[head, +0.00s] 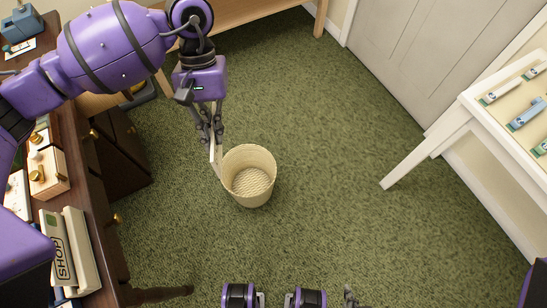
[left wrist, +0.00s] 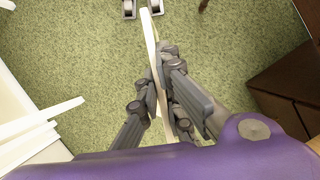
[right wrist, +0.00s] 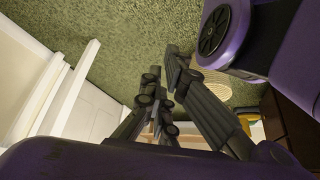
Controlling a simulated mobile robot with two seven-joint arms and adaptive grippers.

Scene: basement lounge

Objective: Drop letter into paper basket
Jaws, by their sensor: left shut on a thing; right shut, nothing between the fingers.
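The paper basket (head: 262,193), a round cream woven bin, stands upright on the green carpet in the head view; its visible inside looks empty. It also shows partly behind the fingers in the right wrist view (right wrist: 207,88). My left gripper (head: 213,135) is shut on the letter (head: 214,153), a thin cream piece seen nearly edge-on, hanging at the basket's left rim; I cannot tell whether they touch. In the left wrist view the letter (left wrist: 151,45) sticks out past the fingers. My right gripper (right wrist: 165,85) is shut and empty in the right wrist view.
A dark wooden desk (head: 95,215) with boxes and a "SHOP" item (head: 55,248) is on the left. A white-legged display table (head: 440,140) is on the right, a grey door (head: 400,50) behind. Carpet (head: 330,190) right of the basket is clear.

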